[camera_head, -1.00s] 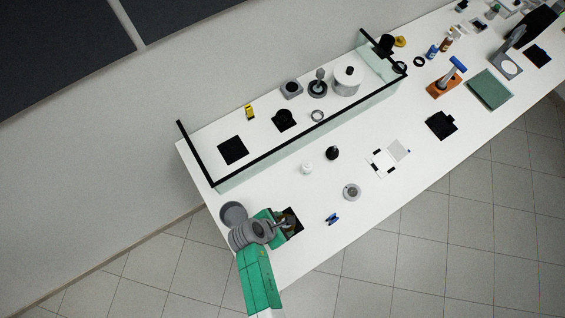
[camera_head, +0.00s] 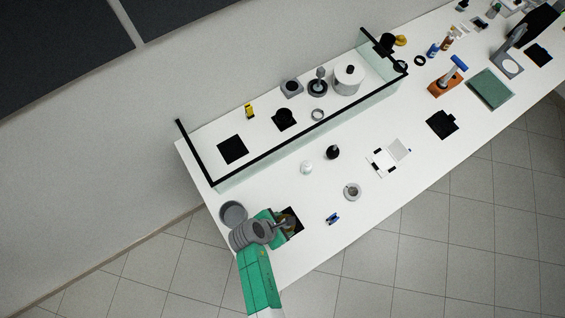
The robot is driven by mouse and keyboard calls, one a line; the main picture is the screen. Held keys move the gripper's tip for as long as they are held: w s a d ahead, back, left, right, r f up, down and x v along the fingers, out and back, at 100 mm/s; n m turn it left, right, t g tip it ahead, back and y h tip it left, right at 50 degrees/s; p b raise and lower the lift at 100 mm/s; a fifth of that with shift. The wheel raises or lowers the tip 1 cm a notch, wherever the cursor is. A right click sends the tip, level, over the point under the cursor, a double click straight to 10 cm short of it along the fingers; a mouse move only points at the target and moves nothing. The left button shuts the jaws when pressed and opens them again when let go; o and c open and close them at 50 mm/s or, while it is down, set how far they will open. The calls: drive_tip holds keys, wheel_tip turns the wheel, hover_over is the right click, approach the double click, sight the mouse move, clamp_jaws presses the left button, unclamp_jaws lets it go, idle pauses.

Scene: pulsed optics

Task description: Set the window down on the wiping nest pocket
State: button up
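My gripper (camera_head: 286,222) is at the lower left of the head view, low over a dark square (camera_head: 297,229) near the table's front left end. The arm and wrist hide part of that square. A small brownish patch shows at the fingers, too small to identify. I cannot tell whether the fingers are open or shut. I cannot make out the window. No pocket is clearly recognisable as the wiping nest; a round grey piece with a hollow centre (camera_head: 352,191) stands to the right of my gripper.
A small blue item (camera_head: 333,218) lies close right of my gripper. A grey round container (camera_head: 233,213) stands to its left. A white bottle (camera_head: 306,168), a dark bottle (camera_head: 333,152) and a white folded piece (camera_head: 388,158) lie farther back. A black-edged clear screen (camera_head: 310,134) runs behind them.

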drive_tip(key=o, duration=1.1)
drive_tip(key=p+v, duration=0.1)
drive_tip(key=v, duration=0.6)
drive_tip(key=shift+s+a+r, duration=0.1)
drive_tip(key=shift+a+r, duration=0.05)
drive_tip(key=shift+r, duration=0.2)
